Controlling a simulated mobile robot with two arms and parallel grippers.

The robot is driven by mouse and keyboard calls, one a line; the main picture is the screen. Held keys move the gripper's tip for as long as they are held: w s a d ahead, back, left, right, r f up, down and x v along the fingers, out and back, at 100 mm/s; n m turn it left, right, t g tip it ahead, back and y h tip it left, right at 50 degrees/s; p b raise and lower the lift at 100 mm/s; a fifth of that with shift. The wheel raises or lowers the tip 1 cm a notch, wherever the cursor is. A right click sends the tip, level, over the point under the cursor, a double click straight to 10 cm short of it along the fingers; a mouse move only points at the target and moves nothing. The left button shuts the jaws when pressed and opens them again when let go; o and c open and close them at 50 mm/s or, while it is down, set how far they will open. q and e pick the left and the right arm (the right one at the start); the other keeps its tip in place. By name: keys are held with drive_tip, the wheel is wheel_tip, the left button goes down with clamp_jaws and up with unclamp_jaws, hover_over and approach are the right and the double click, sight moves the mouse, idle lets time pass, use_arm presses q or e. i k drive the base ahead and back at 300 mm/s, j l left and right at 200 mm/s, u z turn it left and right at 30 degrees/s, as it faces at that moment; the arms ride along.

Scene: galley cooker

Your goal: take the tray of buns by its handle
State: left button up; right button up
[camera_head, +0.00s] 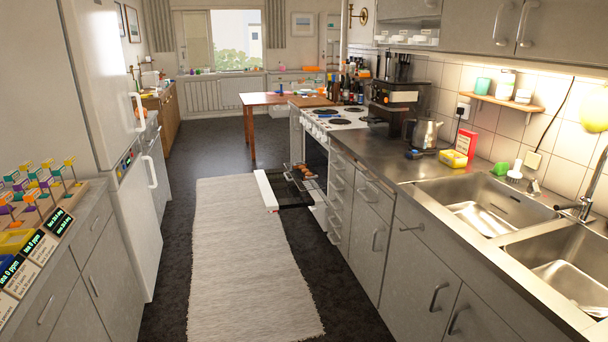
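A dark tray or rack (292,166) with several small brown buns (303,172) sits at the mouth of the oven, in the middle of the view. It is small and far off, and I cannot make out its handle. The oven door (265,190) is folded down, its pale front edge out over the floor. The white cooker (333,119) has dark hotplates on top. Neither of my grippers is in view.
A pale rug (240,260) runs along the aisle. A counter with two sinks (482,207) and grey cupboards lines the right. A white fridge (105,75) and a low cabinet (75,262) stand left. A wooden table (262,99) is beyond the cooker.

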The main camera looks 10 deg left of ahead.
sight(305, 172)
drive_tip(key=i+j+u, duration=0.35)
drive_tip(key=i, duration=0.25)
drive_tip(key=i+u, duration=0.3)
drive_tip(key=i, duration=0.9)
drive_tip(key=i+j+z, duration=0.1)
drive_tip(key=i, duration=0.5)
drive_tip(key=i+j, duration=0.1)
drive_tip(key=i, duration=0.55)
drive_tip(key=l+z, duration=0.05)
